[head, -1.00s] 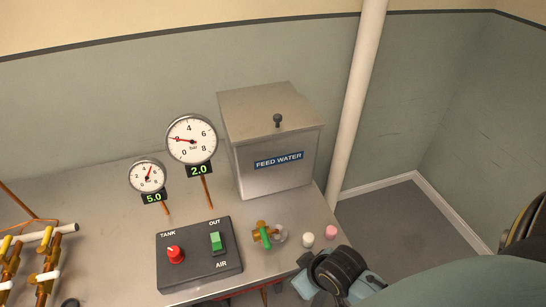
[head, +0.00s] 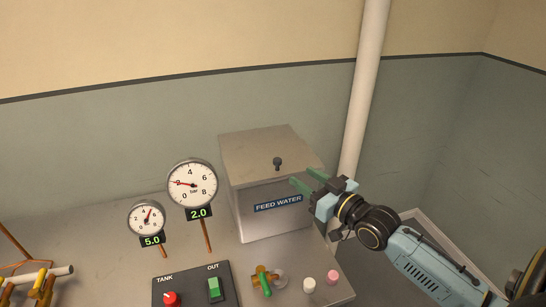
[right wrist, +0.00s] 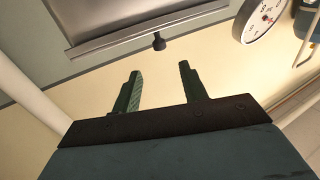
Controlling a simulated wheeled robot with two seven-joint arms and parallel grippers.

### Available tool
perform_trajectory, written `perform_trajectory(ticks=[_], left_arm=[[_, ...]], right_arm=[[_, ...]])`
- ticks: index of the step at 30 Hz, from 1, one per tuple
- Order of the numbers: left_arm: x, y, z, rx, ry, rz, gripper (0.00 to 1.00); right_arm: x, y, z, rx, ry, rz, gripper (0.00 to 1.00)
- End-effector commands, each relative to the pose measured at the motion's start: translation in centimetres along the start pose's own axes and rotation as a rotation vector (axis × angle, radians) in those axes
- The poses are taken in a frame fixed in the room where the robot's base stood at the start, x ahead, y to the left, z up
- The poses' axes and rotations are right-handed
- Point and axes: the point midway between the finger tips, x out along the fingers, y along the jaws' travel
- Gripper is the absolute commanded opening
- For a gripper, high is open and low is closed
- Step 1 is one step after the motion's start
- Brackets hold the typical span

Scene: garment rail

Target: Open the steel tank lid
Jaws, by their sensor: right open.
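The steel tank (head: 277,219) labelled FEED WATER stands on the bench in the head view. Its flat lid (head: 250,150) is closed, with a small dark knob (head: 277,163) near the front edge. My right gripper (head: 303,180) is open and empty, in front of the tank's right side, apart from the knob in the picture. In the right wrist view the knob (right wrist: 159,41) shows beyond and between the two green fingers (right wrist: 158,82), with the lid edge behind it. My left gripper is not in view.
Two gauges (head: 192,184) (head: 146,217) stand on thin stems left of the tank. A control box (head: 190,285) and a green-handled valve (head: 264,279) sit in front. A white pipe (head: 364,90) rises behind the right side. White and pink caps (head: 332,278) lie near the bench's right edge.

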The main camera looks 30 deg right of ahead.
Motion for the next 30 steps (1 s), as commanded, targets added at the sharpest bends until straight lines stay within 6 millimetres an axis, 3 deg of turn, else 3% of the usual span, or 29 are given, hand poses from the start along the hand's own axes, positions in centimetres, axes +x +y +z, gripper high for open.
perform_trajectory(ticks=[18,24,30], left_arm=[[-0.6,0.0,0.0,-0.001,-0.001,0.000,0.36],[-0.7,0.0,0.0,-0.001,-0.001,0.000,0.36],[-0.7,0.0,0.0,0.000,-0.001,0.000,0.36]], right_arm=[[9.9,-0.1,0.0,-0.001,-0.002,0.000,0.43],[12.0,-0.1,0.1,0.001,-0.003,0.000,0.43],[12.6,-0.1,0.2,-0.001,-0.005,0.000,0.43]])
